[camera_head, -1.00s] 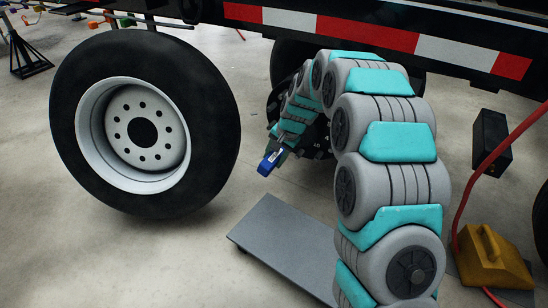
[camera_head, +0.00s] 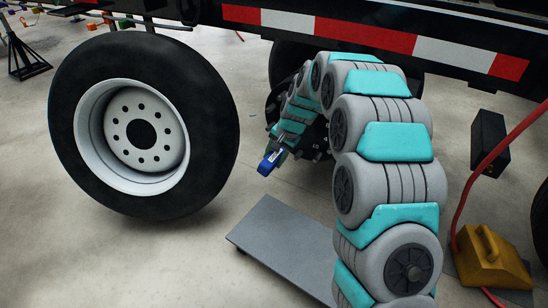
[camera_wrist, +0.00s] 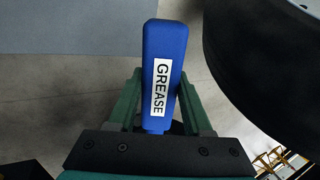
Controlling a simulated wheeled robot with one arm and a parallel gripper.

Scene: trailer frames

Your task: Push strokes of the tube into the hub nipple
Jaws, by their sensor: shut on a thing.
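A blue tube labelled GREASE (camera_wrist: 164,70) stands between the two green fingers of my gripper (camera_wrist: 160,105) in the wrist view. My gripper is shut on it. In the head view the blue tube (camera_head: 268,162) shows small below my gripper (camera_head: 277,152), in front of the dark wheel hub (camera_head: 318,142) under the trailer. The tube's blue end points down and left, away from the hub. My arm covers much of the hub. I cannot make out the nipple or any contact with the tube.
A large wheel with tyre (camera_head: 205,140) stands at left. A grey flat plate (camera_head: 285,245) lies on the floor below my gripper. A yellow chock (camera_head: 490,258) and red hose (camera_head: 470,180) are at right. The striped trailer rail (camera_head: 375,38) runs above.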

